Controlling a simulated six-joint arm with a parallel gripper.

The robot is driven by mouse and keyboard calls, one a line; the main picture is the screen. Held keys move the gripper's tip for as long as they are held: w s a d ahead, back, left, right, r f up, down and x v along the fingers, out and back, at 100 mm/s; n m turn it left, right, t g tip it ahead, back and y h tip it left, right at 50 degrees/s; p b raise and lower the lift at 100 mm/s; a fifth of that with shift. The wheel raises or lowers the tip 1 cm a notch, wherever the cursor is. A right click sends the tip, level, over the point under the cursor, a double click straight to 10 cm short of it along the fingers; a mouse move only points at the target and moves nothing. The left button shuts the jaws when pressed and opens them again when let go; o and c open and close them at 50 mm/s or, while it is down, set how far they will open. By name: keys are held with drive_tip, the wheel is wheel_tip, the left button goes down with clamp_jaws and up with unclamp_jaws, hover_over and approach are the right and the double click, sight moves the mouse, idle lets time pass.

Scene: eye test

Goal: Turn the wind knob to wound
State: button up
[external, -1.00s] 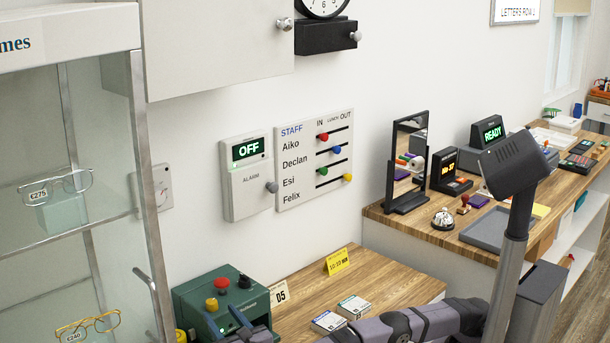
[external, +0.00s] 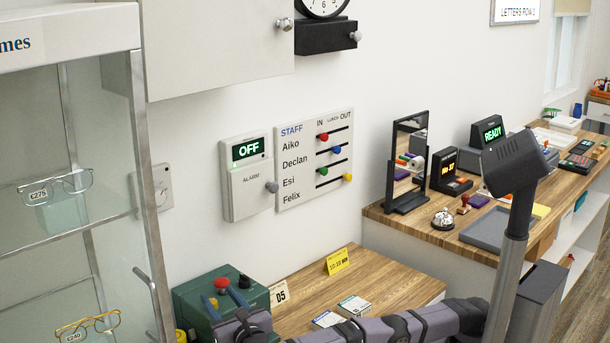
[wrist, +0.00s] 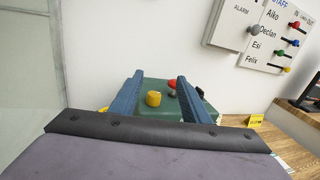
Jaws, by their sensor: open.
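A green box (external: 190,292) stands at the left end of the low wooden counter in the external view. On its top are a yellow knob (wrist: 153,99), a red mushroom-shaped knob (external: 222,284) and a black knob (external: 244,281). I cannot read a wind or wound marking on any of them. My gripper (external: 219,294) is over the front of this box, fingers apart. In the wrist view my open gripper (wrist: 160,76) has its two blue fingers either side of the yellow and red knobs, with nothing held. Whether they touch anything is unclear.
A wall clock (external: 322,6) hangs above a black box (external: 322,38) with a grey side knob (external: 356,36). An alarm panel (external: 248,190) reads OFF beside a staff board (external: 315,165). A glass case (external: 100,180) is close on the left. Small boxes (external: 354,306) lie on the counter.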

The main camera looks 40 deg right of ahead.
drive_tip(key=w+r+n+t+y+p, duration=0.5)
drive_tip(key=n+p, duration=0.5)
drive_tip(key=n, duration=0.7)
drive_tip(key=n+g+y+p, duration=0.7)
drive_tip(key=n+y+p, duration=0.3)
drive_tip(key=n, duration=1.7)
approach(212, 301)
drive_tip(key=w+a+h+p, duration=0.1)
drive_tip(key=w+a, duration=0.1)
drive_tip(key=shift+r, duration=0.2)
drive_tip(key=shift+w, duration=0.1)
drive_tip(key=shift+p+x, duration=1.4)
drive_tip(key=shift+x, duration=2.15)
drive_tip(key=shift+f, duration=0.1)
